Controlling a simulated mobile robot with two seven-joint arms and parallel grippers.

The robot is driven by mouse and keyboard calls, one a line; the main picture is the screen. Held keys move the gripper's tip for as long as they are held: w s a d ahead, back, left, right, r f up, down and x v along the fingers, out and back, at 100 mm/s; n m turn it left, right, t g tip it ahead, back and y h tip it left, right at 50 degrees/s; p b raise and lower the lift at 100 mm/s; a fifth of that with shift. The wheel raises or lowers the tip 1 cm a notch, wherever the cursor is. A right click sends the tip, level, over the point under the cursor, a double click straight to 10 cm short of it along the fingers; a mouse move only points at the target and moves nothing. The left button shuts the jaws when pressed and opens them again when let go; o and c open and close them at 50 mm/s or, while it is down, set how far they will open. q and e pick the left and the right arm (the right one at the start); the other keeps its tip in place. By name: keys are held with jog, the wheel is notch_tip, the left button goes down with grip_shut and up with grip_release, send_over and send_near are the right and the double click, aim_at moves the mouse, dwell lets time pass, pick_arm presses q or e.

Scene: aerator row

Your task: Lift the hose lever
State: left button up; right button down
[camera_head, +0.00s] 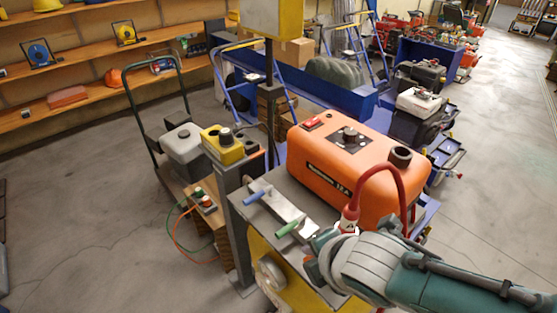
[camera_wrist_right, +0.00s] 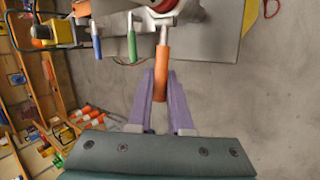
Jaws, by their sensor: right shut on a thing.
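A manifold (camera_head: 292,208) with colored lever handles sits on the grey top of a yellow cabinet. A blue lever (camera_head: 257,197) and a green lever (camera_head: 288,228) stick out side by side. In the right wrist view the blue lever (camera_wrist_right: 96,42), the green lever (camera_wrist_right: 131,45) and an orange-red lever (camera_wrist_right: 162,62) line up in a row. My right gripper (camera_wrist_right: 160,88) is shut on the orange-red lever, its purple fingers on both sides of the handle's end. In the head view my right gripper (camera_head: 322,250) largely hides this lever. My left gripper is out of view.
An orange machine (camera_head: 340,168) with a red hose (camera_head: 385,172) stands just behind the levers, the hose's fitting close to my right wrist. A yellow box (camera_head: 222,145) on a grey post is to the left. Open floor lies at far left and right.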

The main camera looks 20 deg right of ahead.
dwell(0.4)
jog(key=c, duration=0.8)
grip_release()
jog(key=shift+c, duration=0.2)
jog(key=p+v, duration=0.5)
jog(key=v, duration=0.5)
jog(key=shift+p, duration=0.35)
